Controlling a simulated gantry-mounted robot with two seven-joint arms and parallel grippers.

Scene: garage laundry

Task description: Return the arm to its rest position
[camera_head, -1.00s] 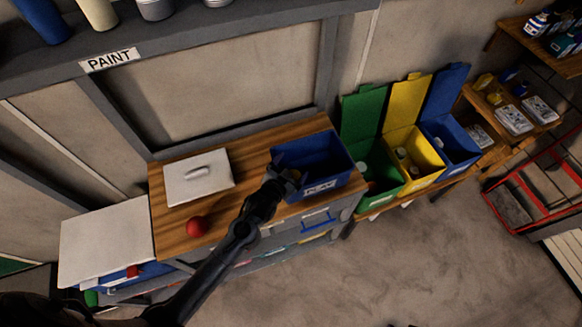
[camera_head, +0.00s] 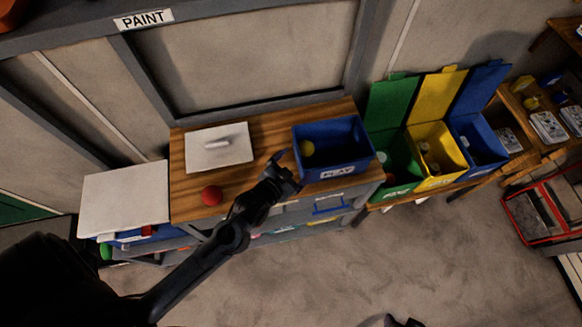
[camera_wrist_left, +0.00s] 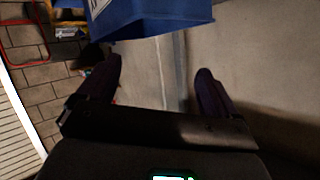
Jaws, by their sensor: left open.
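My left arm comes in from the lower left in the head view. Its gripper (camera_head: 284,172) is open and empty, just in front of the left side of a blue bin (camera_head: 347,172) on the wooden worktop. In the left wrist view the two dark fingers (camera_wrist_left: 157,88) stand wide apart with nothing between them, and the blue bin (camera_wrist_left: 150,18) shows beyond them. At the bottom edge, dark tips (camera_head: 401,321) seem to be my right gripper, mostly cut off.
A red ball (camera_head: 211,195) and a white lidded panel (camera_head: 219,148) are on the worktop (camera_head: 260,140). Green (camera_head: 397,189), yellow (camera_head: 438,182) and blue (camera_head: 486,160) open-lidded bins stand to the right. The floor (camera_head: 330,265) in front is clear.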

